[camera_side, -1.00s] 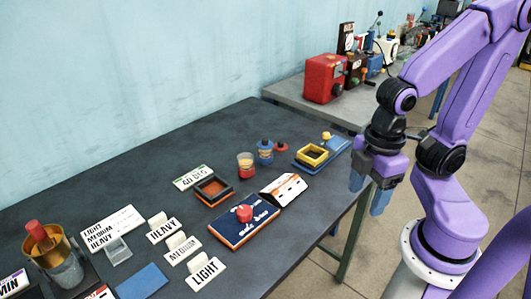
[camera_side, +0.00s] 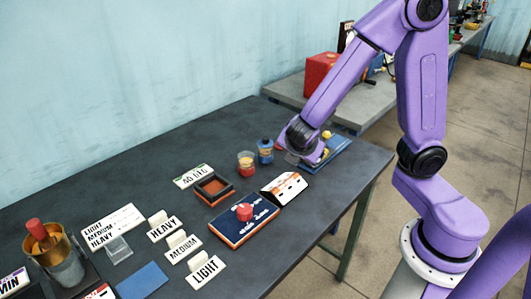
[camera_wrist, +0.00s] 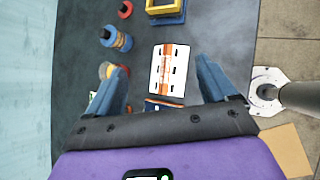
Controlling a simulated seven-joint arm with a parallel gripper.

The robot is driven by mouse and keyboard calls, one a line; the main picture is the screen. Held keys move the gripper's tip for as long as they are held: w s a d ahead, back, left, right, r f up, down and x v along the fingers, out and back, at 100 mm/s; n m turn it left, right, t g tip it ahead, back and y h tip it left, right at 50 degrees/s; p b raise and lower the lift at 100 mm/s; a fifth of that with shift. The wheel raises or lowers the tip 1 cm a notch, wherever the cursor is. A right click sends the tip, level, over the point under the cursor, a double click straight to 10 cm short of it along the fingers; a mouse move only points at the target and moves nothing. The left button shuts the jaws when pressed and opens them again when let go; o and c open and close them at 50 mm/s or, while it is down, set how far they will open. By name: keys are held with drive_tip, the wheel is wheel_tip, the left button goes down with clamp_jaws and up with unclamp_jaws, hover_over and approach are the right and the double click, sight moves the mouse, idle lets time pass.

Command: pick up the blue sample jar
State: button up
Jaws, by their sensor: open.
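The blue sample jar (camera_side: 265,151), with a dark cap and a pale label band, stands upright on the dark bench. It also shows at the upper left of the wrist view (camera_wrist: 116,38), beyond the tip of the left finger and outside the gap. My gripper (camera_wrist: 163,73) is open and empty, with its two blue fingers apart. A white and orange sign lies below the gap in the wrist view. In the side view my wrist is to the right of the jar, apart from it, and the fingertips are hard to make out.
A jar with red-orange contents (camera_side: 246,164) stands close beside the blue jar. The white and orange sign (camera_side: 284,188) and a navy box with a red knob (camera_side: 244,222) lie in front. A yellow square frame (camera_wrist: 165,6) is at the wrist view's top edge.

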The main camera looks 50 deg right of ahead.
sight(266, 141)
drive_tip(key=w+f+n+t+h, duration=0.1)
drive_tip(key=w+f+n+t, duration=0.25)
drive_tip(key=w+n, duration=0.55)
drive_tip(key=shift+m, duration=0.9)
drive_tip(key=x, duration=0.9)
drive_tip(key=w+r+x, duration=0.1)
drive_tip(key=x, duration=0.3)
drive_tip(key=shift+w, duration=0.2)
drive_tip(key=shift+x, duration=2.6)
drive_tip(key=shift+w+r, duration=0.2)
drive_tip(key=c, duration=1.2)
